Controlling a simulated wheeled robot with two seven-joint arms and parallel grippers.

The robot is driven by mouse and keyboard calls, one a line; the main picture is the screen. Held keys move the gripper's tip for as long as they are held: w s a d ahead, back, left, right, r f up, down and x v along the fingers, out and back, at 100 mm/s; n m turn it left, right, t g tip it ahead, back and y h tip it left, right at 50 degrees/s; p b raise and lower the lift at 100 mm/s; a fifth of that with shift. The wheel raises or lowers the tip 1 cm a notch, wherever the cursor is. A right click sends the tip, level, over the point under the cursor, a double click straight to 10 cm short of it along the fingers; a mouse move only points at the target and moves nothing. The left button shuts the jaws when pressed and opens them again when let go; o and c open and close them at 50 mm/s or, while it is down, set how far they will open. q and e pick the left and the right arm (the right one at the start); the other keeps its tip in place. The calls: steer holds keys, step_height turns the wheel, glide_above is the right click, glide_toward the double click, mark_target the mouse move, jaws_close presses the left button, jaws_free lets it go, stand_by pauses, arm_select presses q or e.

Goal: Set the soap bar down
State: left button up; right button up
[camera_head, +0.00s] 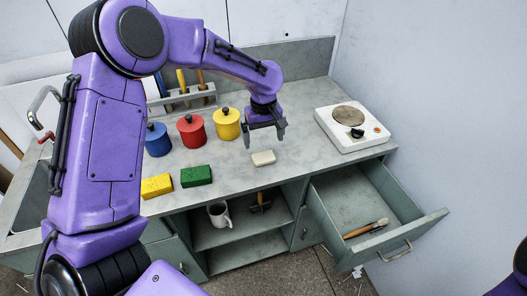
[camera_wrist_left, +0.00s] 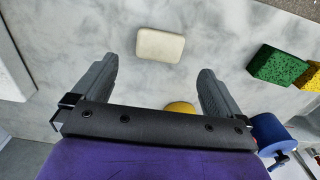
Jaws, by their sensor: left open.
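The soap bar (camera_head: 263,158) is a small cream block lying flat on the grey counter (camera_head: 310,165). My left gripper (camera_head: 265,143) is above and just behind it, open and empty. In the left wrist view the soap bar (camera_wrist_left: 160,45) lies beyond the two spread fingertips of the left gripper (camera_wrist_left: 158,75), apart from both. My right gripper does not show; only a bit of my right arm is at the right edge of the head view.
Blue (camera_head: 157,140), red (camera_head: 191,131) and yellow (camera_head: 226,124) lidded pots stand left of the gripper. Yellow (camera_head: 157,186) and green (camera_head: 196,176) sponges lie in front. A hot plate (camera_head: 352,127) stands at right. An open drawer (camera_head: 372,200) holds a brush (camera_head: 366,228).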

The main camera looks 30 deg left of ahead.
arm_select(q)
step_height(320, 180, up, 4)
steer(key=shift+r, duration=0.2)
stand_by(1.3)
